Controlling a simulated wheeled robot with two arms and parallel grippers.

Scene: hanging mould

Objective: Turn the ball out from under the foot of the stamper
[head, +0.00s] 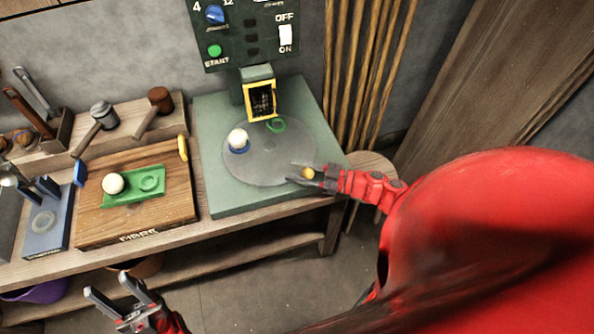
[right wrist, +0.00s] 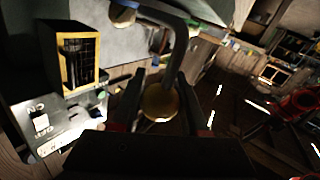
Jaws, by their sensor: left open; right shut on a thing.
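The stamper (head: 207,180) is a green machine with a round grey turntable disc (head: 270,165). Its yellow-edged foot (head: 261,100) hangs over the disc's back edge and shows in the right wrist view (right wrist: 80,60). A white ball (head: 238,137) sits in a blue ring at the disc's left, clear of the foot. An empty green ring (head: 276,125) lies just below the foot. My right gripper (head: 304,171) is shut on a brass knob (right wrist: 160,101) at the disc's right front edge. My left gripper (head: 118,298) is open and empty, low in front of the bench.
A wooden board (head: 150,212) left of the stamper carries a green plate (head: 128,199) with another white ball (head: 113,183). A control panel (head: 240,35) rises behind the stamper. Tall poles (head: 365,60) lean at the back right.

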